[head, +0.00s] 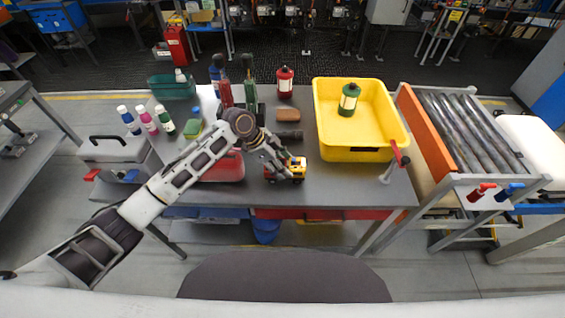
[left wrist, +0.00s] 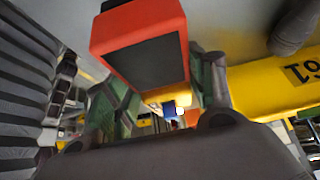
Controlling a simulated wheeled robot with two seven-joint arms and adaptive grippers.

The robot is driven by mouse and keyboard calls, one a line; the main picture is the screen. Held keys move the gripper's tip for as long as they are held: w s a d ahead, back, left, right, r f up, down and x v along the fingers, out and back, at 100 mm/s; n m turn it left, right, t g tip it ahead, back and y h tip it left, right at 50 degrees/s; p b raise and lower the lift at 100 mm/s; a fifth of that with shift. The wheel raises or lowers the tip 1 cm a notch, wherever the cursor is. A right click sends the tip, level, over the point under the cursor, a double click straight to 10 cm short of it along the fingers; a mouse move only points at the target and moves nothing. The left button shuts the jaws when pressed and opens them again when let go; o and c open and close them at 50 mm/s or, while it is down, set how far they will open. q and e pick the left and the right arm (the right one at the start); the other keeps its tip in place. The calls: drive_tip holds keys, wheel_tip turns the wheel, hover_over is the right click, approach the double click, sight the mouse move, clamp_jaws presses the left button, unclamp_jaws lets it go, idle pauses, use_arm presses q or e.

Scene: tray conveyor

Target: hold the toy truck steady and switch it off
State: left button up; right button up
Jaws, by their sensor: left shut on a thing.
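The toy truck (head: 297,168), yellow and red with dark wheels, stands on the grey table near its front edge. My left gripper (head: 275,164) reaches it from the left and is shut on it. Part of the truck is hidden behind the fingers in the head view. In the left wrist view a red-orange block with a dark panel (left wrist: 140,40), seemingly part of the truck, fills the space at the fingers (left wrist: 165,95). I cannot make out the truck's switch. My right gripper is not in view.
A yellow bin (head: 335,142) holding a green canister (head: 348,99) stands right of the truck. A small lever with a red handle (head: 398,156) is at the table's right front. Bottles and a red canister (head: 285,82) stand behind. A roller conveyor (head: 465,130) is at the right.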

use_arm(q)
drive_tip(key=shift+f, duration=0.4)
idle(0.4)
drive_tip(key=o, duration=1)
drive_tip(key=shift+c, duration=0.2)
drive_tip(key=shift+c, duration=0.4)
drive_tip(key=c, duration=0.9)
